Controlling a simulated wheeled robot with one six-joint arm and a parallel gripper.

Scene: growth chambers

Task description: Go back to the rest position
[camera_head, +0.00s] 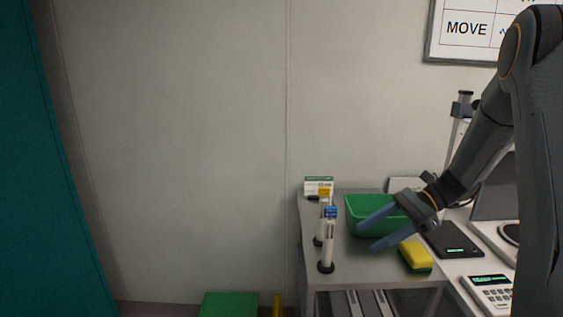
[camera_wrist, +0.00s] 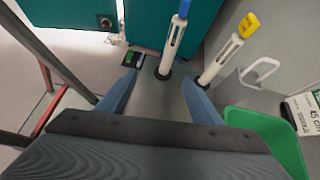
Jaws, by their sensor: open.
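My gripper (camera_head: 378,229) is open and empty. In the head view it reaches down and left over the grey table (camera_head: 352,271), in front of the green bin. In the wrist view its two blue fingers (camera_wrist: 165,98) are spread wide, with nothing between them. A white tube-shaped holder with a blue top (camera_head: 329,240) stands upright on a dark base left of the fingertips. It also shows in the wrist view (camera_wrist: 173,42). A second one with a yellow top (camera_wrist: 229,50) stands close to it. No marked rest position shows.
The green bin (camera_head: 363,207) and a yellow sponge (camera_head: 415,256) lie close to the gripper. A small box (camera_head: 318,187) stands behind the holders. A black tablet (camera_head: 449,240), a scale (camera_head: 497,240) and a calculator-like device (camera_head: 490,291) crowd the right. The wall area left is open.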

